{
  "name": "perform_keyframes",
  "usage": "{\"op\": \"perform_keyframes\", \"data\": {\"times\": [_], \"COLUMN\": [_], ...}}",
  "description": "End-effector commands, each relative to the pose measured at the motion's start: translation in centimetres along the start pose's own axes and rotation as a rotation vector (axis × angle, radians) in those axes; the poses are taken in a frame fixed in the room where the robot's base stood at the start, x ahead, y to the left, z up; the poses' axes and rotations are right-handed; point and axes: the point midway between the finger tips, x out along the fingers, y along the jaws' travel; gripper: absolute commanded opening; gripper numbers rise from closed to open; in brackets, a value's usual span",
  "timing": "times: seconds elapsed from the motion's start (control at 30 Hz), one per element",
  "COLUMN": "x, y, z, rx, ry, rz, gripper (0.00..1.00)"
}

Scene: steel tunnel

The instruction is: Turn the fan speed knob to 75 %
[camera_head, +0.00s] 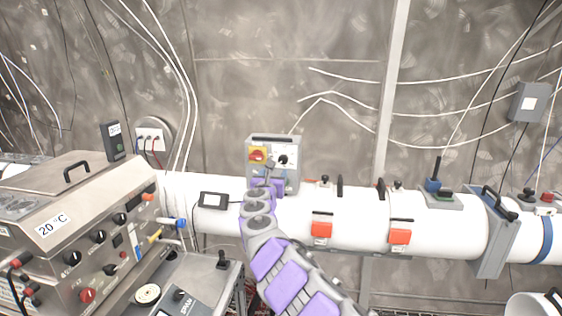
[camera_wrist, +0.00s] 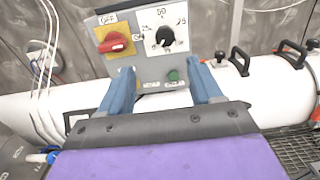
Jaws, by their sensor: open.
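The fan speed knob (camera_wrist: 165,37) is black, on a white dial with 50 at its top and 75 to its upper right. It sits on the grey control box (camera_head: 287,181), right of a red switch (camera_wrist: 114,43) on a yellow plate marked OFF. The knob also shows in the head view (camera_head: 283,159). I cannot tell its exact setting. My gripper (camera_wrist: 163,80) is open and empty, its two blue fingers apart below the knob, in front of the box's lower part. In the head view my gripper (camera_head: 266,184) partly covers the box.
A white pipe (camera_head: 362,215) runs behind and beside the box, with red-tagged fittings (camera_head: 321,229) and black handles on the right. A steel machine (camera_head: 90,230) marked 20 °C stands at the left. Cables hang on the grey wall. A small black display (camera_head: 213,200) sits on the pipe.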

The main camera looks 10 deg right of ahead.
Motion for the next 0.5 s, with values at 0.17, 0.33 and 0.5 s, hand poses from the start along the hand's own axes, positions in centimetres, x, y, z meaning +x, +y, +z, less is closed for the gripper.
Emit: {"op": "perform_keyframes", "data": {"times": [0.17,0.33,0.5], "x": [0.9,1.5,2.3], "y": [-0.5,-0.1,0.0], "z": [0.2,0.3,0.3], "rx": [0.012,0.012,0.012], "ry": [0.001,0.0,0.001], "rz": [-0.003,0.004,0.004], "gripper": [0.64,0.64,0.64]}}
